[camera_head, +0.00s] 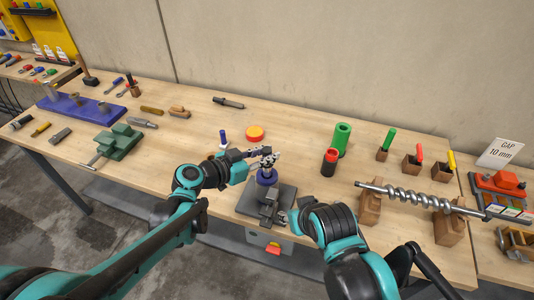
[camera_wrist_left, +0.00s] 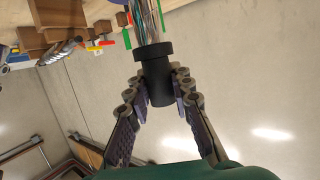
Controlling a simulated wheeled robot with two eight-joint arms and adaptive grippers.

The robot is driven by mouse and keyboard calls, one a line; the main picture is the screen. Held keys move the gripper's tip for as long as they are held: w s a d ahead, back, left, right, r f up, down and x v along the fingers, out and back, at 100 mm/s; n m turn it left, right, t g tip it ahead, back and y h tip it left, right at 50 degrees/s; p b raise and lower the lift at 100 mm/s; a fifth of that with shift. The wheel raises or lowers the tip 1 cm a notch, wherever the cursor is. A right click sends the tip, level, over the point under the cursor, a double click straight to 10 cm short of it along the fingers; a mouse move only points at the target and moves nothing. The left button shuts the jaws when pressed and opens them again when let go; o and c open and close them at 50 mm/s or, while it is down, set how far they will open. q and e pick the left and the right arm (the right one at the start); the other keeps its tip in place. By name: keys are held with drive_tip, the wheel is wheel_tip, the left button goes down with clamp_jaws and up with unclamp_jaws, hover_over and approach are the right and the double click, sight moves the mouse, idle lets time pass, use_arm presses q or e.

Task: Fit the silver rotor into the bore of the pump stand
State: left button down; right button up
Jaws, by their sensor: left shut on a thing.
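The silver rotor (camera_wrist_left: 147,18) is a shiny twisted shaft with a black collared end piece (camera_wrist_left: 158,75). My left gripper (camera_wrist_left: 160,92) is shut on that black end piece. In the head view the left gripper (camera_head: 263,153) holds the rotor (camera_head: 268,160) roughly upright, above the blue top of the pump stand (camera_head: 267,177). The bore is hidden, and I cannot tell whether the rotor's lower end touches or enters it. My right gripper (camera_head: 271,206) seems to be low over the stand's grey base; its fingers are too small and dark to read.
A red-and-yellow disc (camera_head: 255,132) and a blue-and-white tool (camera_head: 223,139) stand behind the left gripper. A green cylinder (camera_head: 341,139) and a red one (camera_head: 329,162) stand to the right. A long silver screw (camera_head: 415,198) rests on wooden blocks. Table between is clear.

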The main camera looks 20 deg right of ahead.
sight(267, 169)
use_arm(q)
drive_tip(key=shift+f+b, duration=1.15)
drive_tip(key=shift+f, duration=0.3)
drive_tip(key=shift+w+f+m+g, duration=0.1)
drive_tip(key=shift+m+g, duration=0.2)
drive_tip(key=m+g+h+b, duration=0.1)
drive_tip(key=m+g, duration=0.1)
drive_tip(key=shift+f+g, duration=0.1)
drive_tip(key=shift+g, duration=0.2)
drive_tip(key=shift+m+g, duration=1)
drive_tip(key=shift+g, duration=0.2)
drive_tip(key=shift+m+g, duration=0.3)
drive_tip(key=shift+g, duration=0.1)
